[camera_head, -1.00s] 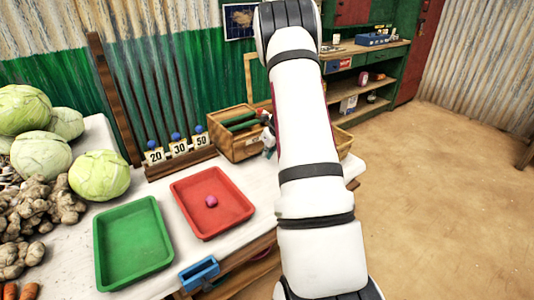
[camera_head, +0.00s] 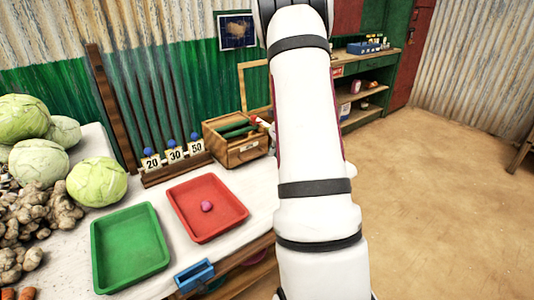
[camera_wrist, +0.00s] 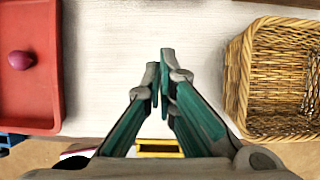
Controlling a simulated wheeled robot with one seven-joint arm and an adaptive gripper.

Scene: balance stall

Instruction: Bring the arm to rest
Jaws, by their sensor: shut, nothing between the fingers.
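My gripper (camera_wrist: 160,78) shows in the wrist view with its fingertips together over the white table top (camera_wrist: 140,30). It is shut and empty, between a red tray on the left and a wicker basket on the right. In the head view my white arm stands upright across the middle and hides the gripper almost wholly.
The red tray (camera_head: 232,228) holds a small pink-purple thing (camera_head: 207,206). A green tray (camera_head: 160,264) lies beside it. Cabbages (camera_head: 97,181) and roots crowd the left. A wooden box (camera_head: 238,150) stands behind. The wicker basket (camera_wrist: 236,90) is right of my gripper. Open floor lies right.

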